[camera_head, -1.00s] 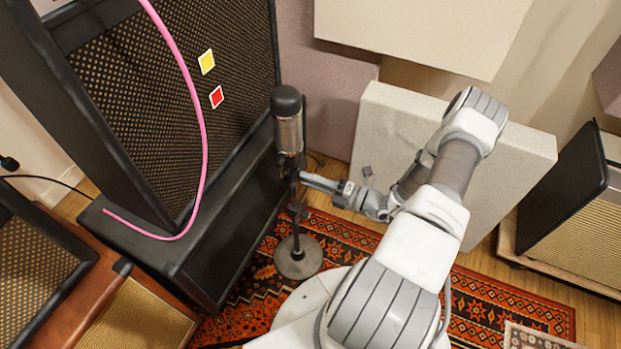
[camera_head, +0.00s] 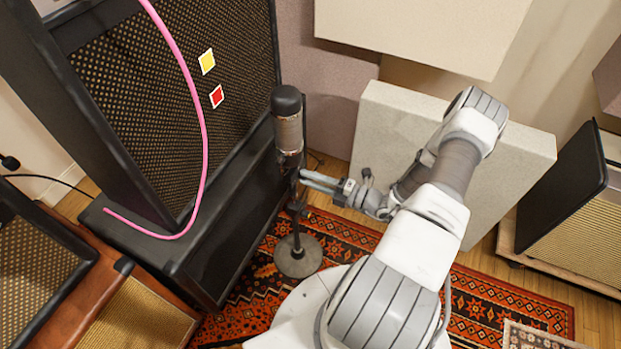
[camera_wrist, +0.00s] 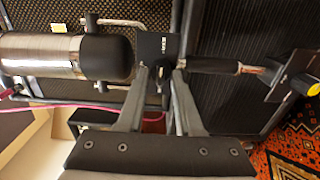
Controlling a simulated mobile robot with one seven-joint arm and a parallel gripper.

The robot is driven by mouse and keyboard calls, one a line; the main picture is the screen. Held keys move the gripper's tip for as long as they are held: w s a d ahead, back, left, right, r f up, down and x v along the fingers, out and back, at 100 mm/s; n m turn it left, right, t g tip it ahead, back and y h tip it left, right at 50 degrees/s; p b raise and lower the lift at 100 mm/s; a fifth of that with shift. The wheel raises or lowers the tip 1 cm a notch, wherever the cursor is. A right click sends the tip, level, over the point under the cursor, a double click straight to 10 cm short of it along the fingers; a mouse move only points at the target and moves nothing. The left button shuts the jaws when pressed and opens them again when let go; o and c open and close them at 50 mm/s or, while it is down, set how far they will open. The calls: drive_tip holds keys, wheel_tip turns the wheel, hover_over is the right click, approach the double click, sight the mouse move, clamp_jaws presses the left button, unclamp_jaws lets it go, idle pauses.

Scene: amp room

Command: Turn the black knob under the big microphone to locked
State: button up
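The big microphone (camera_head: 288,132) stands upright on its stand, with a silver body and black ends. It lies sideways at the left of the wrist view (camera_wrist: 45,55). Beneath it is a black mount block (camera_wrist: 155,45) with small white lettering. The small black knob (camera_wrist: 158,77) appears between my fingertips, partly dark and hard to make out; its setting cannot be read. My gripper (camera_wrist: 161,72) has one finger on each side of it, with a gap visible between the fingers. In the head view my gripper (camera_head: 303,178) reaches the stand just below the microphone.
A tall black speaker cabinet (camera_head: 140,100) with a pink cable (camera_head: 198,110) stands close behind and left of the microphone. The round stand base (camera_head: 298,257) rests on a patterned rug (camera_head: 490,310). A pale panel (camera_head: 500,170) stands behind my arm.

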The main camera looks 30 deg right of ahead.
drive_tip(key=o, duration=0.4)
drive_tip(key=shift+c, duration=0.2)
drive_tip(key=p+v, duration=0.1)
drive_tip(key=v, duration=1.6)
drive_tip(key=shift+d+p, duration=0.2)
drive_tip(key=shift+p, duration=0.1)
drive_tip(key=shift+s, duration=0.1)
